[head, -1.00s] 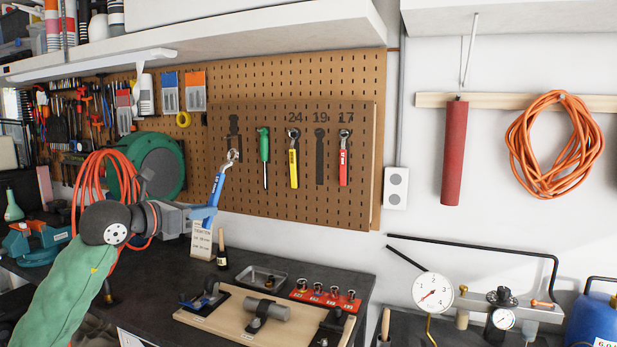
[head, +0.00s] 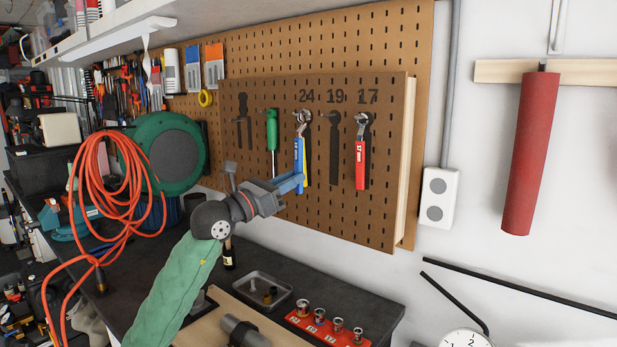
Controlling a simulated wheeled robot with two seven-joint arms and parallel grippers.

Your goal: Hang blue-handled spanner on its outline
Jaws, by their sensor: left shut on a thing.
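The blue-handled spanner (head: 297,152) is upright, with its metal head at the top, in front of the small pegboard panel (head: 290,222). My left gripper (head: 297,182) is shut on the lower end of its blue handle. The spanner overlaps the yellow-handled spanner (head: 306,174) under the number 24 and hides most of it. I cannot tell how far it is from the panel. The bare dark spanner outline (head: 334,150) under the number 19 is just to its right. My right gripper is not in view.
A green-handled screwdriver (head: 271,130) hangs left of the spanner, and a red-handled spanner (head: 361,160) hangs under 17. Another dark outline (head: 243,120) at the panel's left is bare. Below, the bench holds a metal tray (head: 262,290) and a red socket holder (head: 320,328).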

